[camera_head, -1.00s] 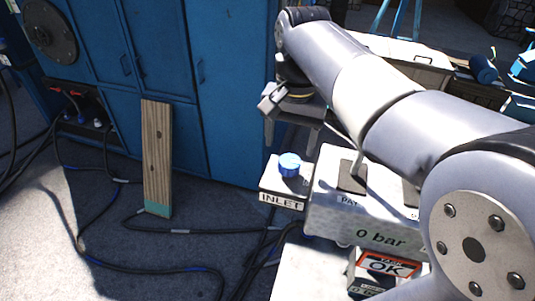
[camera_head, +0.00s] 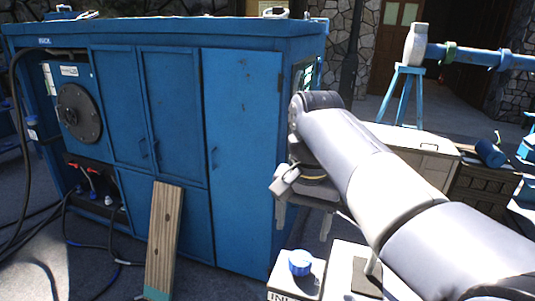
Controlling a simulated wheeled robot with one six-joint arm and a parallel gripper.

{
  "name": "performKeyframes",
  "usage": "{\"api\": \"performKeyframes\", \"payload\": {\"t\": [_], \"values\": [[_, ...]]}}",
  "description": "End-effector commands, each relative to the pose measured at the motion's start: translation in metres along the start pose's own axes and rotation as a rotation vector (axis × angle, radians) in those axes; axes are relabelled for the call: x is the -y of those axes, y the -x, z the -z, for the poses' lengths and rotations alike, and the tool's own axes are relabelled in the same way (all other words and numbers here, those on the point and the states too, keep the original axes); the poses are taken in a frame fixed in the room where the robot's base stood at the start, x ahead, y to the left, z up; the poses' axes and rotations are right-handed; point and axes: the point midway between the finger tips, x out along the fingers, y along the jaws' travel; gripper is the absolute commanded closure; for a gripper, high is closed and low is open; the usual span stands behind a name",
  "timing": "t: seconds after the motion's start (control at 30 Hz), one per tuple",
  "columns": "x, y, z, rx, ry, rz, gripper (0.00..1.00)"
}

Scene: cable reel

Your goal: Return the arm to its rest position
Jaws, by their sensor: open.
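My arm comes in from the lower right and reaches up and left across the right half of the picture. My gripper (camera_head: 303,222) hangs below the wrist, pointing down, with its two fingers apart and nothing between them. It is above and behind the white inlet block (camera_head: 283,280) with a blue knob (camera_head: 300,262). The gripper appears clear of the block and the blue cabinet. The lower arm is cut off by the frame's right edge.
A large blue cabinet (camera_head: 240,150) stands at the left, with a wooden plank (camera_head: 163,235) leaning on it. Cables lie on the floor at lower left. A white box (camera_head: 420,150), a wooden crate (camera_head: 480,180) and a blue trestle (camera_head: 402,95) stand behind the arm.

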Motion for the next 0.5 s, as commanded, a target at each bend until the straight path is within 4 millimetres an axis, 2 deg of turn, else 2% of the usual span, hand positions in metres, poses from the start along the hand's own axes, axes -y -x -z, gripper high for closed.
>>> {"api": "performKeyframes", "payload": {"t": [0.3,0.5], "values": [[-0.002,-0.058,0.002,0.007,0.000,-0.004,0.35],[-0.003,-0.086,0.004,0.006,0.001,-0.003,0.35]]}}
